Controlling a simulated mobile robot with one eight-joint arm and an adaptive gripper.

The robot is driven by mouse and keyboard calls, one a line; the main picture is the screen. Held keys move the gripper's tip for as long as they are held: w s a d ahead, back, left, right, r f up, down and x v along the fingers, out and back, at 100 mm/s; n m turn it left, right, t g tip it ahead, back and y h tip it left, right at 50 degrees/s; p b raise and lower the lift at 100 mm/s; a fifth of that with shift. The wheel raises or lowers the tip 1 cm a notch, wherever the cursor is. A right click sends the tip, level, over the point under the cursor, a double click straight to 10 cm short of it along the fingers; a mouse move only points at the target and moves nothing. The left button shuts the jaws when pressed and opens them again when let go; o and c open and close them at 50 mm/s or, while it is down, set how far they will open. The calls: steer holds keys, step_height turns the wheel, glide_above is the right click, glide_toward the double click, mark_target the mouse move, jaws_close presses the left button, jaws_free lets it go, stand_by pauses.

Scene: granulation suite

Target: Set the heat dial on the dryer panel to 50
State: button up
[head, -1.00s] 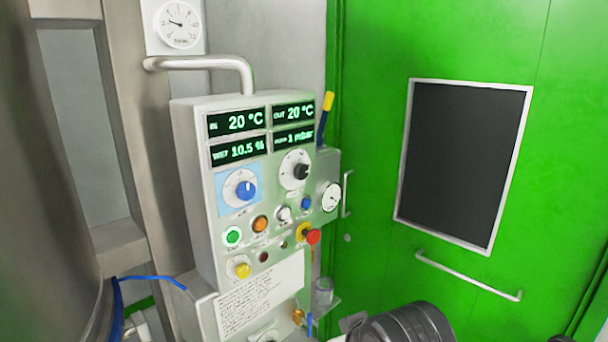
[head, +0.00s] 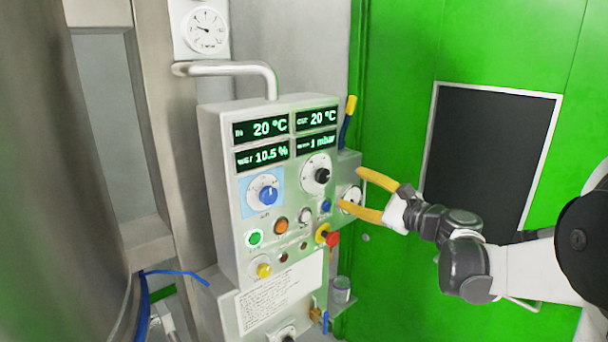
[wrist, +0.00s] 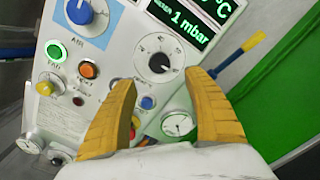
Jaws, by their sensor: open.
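The dryer panel (head: 228,215) is a pale upright box with lit displays at its top. A round white dial with a black knob (head: 322,175) is at its upper right; I take it for the heat dial, though its label is not readable. A blue knob (head: 268,195) on a light-blue patch sits to its left; in the wrist view this blue knob (wrist: 85,15) has "AIR" under it. My gripper (head: 352,190) has yellow fingers, open and empty, right of the black knob. In the wrist view the black knob (wrist: 158,63) appears between and beyond the fingertips, apart from them.
Below the dials are a green-lit button (head: 255,238), an orange button (head: 281,225) and a red stop knob (head: 332,239). A gauge (head: 350,198) is behind my fingers. A yellow-tipped lever (head: 350,106) rises at right. A steel pipe (head: 225,68) runs above the panel.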

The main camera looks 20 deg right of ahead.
mark_target(325, 177)
steer(key=b+x, duration=0.2)
steer(key=x, duration=0.8)
steer(key=shift+w+a, duration=0.2)
steer(key=c, duration=1.2)
